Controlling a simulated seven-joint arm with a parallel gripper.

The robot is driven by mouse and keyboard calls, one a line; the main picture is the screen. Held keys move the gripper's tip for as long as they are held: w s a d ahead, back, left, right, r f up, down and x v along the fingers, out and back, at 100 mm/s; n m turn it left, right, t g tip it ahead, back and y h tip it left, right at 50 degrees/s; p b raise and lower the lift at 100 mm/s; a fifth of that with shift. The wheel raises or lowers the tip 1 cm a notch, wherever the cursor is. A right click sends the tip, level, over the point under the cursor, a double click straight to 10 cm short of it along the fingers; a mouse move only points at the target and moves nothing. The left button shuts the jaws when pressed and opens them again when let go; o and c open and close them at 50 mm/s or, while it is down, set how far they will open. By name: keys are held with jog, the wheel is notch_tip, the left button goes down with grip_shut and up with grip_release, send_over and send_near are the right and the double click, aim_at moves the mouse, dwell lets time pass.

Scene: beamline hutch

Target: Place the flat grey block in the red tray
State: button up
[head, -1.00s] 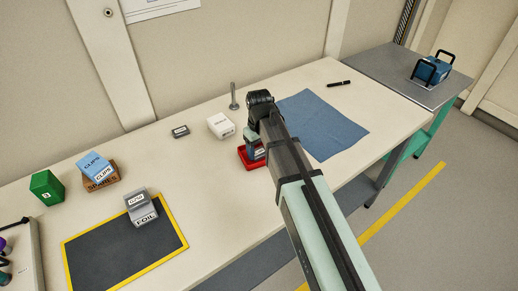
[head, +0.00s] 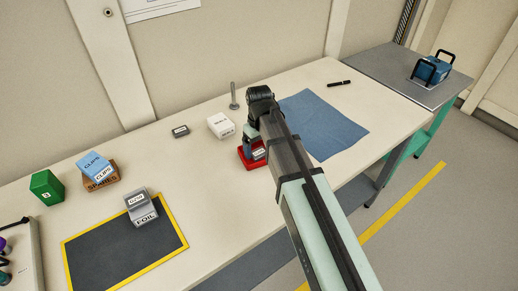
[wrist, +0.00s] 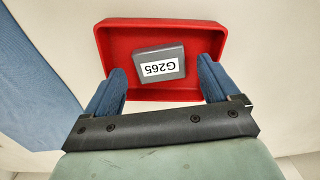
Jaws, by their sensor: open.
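The red tray (head: 262,162) stands on the bench, partly hidden by my arm in the head view. It fills the upper middle of the wrist view (wrist: 112,40). A flat grey block (wrist: 158,62) with a white label reading G265 lies inside the tray, slightly turned; it also shows in the head view (head: 258,154). My gripper (wrist: 162,85) is open above the tray, its two blue fingers spread wide on either side of the block with a gap to each.
A white box (head: 221,125), a small dark block (head: 180,131) and a metal post (head: 233,97) stand left of my arm. A blue cloth (head: 322,122) lies to the right. A yellow-edged mat (head: 95,260) holds grey boxes (head: 141,208) at the left.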

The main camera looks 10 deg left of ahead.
aim_at(259, 152)
notch_tip(259, 152, up, 11)
dwell(0.5)
jog(key=shift+f, duration=0.1)
